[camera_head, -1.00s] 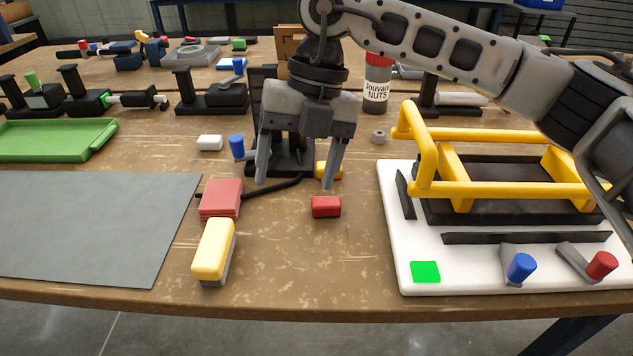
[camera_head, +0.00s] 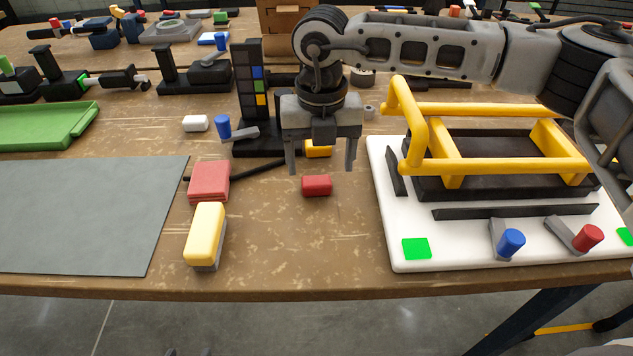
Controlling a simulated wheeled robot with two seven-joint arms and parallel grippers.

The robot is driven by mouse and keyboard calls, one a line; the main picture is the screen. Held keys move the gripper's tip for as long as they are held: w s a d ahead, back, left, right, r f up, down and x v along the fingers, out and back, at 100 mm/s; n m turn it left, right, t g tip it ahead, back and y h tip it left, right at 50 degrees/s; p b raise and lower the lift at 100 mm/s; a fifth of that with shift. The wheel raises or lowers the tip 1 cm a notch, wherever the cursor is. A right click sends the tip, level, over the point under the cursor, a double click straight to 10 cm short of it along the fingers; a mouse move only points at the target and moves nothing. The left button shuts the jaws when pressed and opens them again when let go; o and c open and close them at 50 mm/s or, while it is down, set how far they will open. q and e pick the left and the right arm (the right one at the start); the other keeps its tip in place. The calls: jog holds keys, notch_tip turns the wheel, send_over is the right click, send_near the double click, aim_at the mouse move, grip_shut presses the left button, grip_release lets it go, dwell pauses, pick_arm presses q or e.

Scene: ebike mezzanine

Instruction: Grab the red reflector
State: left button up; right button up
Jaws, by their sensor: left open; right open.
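The red reflector (camera_head: 317,186) is a small red block lying on the brown workbench, in the middle of the head view. My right gripper (camera_head: 321,168) comes in from the right and points down just above and behind the reflector. Its two fingers are spread apart with nothing between them. The left fingertip shows near the reflector's upper left, the right one to its upper right. I cannot tell the exact height of the fingertips over the bench. My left gripper is not in view.
A white board (camera_head: 382,215) with a yellow frame (camera_head: 480,167) stands right of the reflector. Left are a red block stack (camera_head: 209,182), a yellow-topped brush (camera_head: 205,234) and a grey mat (camera_head: 85,215). A yellow block (camera_head: 318,150) and a color-chart stand (camera_head: 248,85) sit behind.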

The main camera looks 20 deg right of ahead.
aim_at(317, 182)
jog(key=f, duration=0.3)
jog(key=f+p, duration=0.1)
jog(key=shift+w+a+f, duration=0.15)
jog(key=shift+a+f, duration=0.1)
jog(key=shift+f, duration=0.15)
jog(key=c, duration=1.1)
jog(key=shift+r, duration=0.1)
